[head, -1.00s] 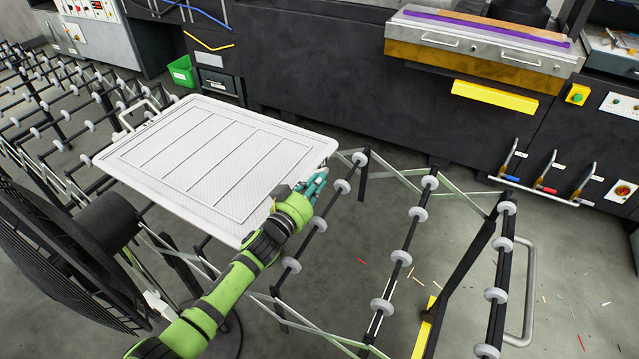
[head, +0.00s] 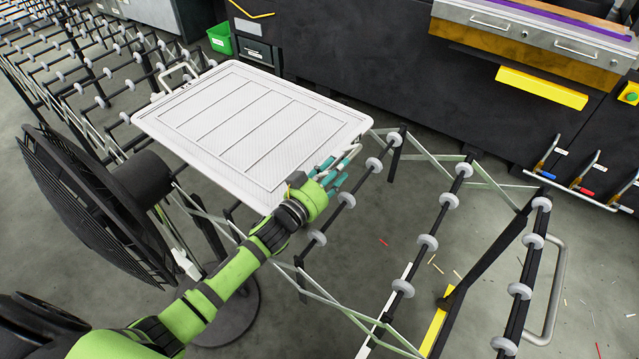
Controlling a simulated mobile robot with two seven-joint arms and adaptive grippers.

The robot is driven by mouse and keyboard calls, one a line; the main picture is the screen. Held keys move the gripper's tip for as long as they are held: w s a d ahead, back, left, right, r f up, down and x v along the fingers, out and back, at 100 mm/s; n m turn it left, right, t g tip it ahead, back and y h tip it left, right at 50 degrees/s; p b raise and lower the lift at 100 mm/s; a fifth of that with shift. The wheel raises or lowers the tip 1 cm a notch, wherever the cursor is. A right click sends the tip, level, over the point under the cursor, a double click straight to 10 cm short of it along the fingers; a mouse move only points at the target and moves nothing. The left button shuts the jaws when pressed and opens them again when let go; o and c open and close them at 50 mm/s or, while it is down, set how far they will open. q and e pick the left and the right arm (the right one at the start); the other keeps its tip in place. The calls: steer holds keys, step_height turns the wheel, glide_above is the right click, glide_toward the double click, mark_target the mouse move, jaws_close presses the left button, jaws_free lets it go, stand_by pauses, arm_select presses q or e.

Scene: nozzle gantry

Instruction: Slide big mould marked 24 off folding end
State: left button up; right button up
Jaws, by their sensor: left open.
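The big mould (head: 255,125) is a wide white panel with ribbed strips, lying flat on the folding roller conveyor (head: 428,243). It has a metal handle at its far left end and another at its near right end. I cannot read a 24 on it. My left gripper (head: 338,170) has green body and teal fingers. It is open at the mould's right end, its fingers close to the handle there. I cannot tell whether they touch it. My right gripper is not in view.
Bare rollers run right to the conveyor's end, where a metal bar handle (head: 556,290) stands. A black fan (head: 85,205) stands at the left near my arm. A dark machine (head: 400,70) with a yellow block (head: 541,87) lines the back. Debris lies on the floor.

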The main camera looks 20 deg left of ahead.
arm_select(q)
steer(key=v, duration=0.7)
steer(key=shift+a, duration=0.1)
